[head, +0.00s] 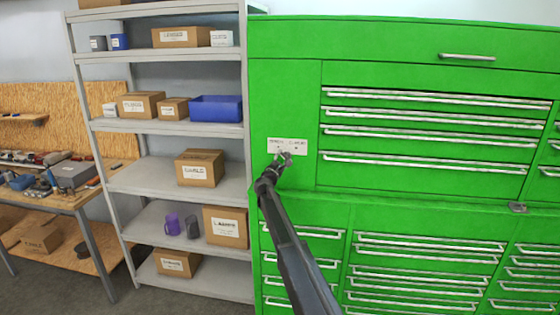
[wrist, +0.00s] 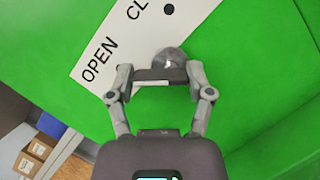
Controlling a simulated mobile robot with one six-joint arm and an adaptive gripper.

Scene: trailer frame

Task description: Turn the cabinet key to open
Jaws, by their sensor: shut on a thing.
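The green cabinet (head: 284,95) fills the right of the head view, with a white label plate (head: 300,144) on its left upper panel. In the wrist view the label (wrist: 78,72) reads "OPEN" and "CL", tilted, with a black dot (wrist: 168,9) beside "CL". A dark grey key (wrist: 160,74) lies between my fingers, over the label's edge. My gripper (head: 285,158) is at the label's lower edge, shut on the key; its fingers also show in the wrist view (wrist: 160,86). The keyhole and any mark by "OPEN" are hidden.
Drawers with silver handles (head: 437,131) lie right of the label. A grey shelf rack (head: 135,178) with boxes and a blue bin (head: 215,108) stands left. A workbench (head: 60,200) with tools is farther left. The space before the label is clear apart from my arm.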

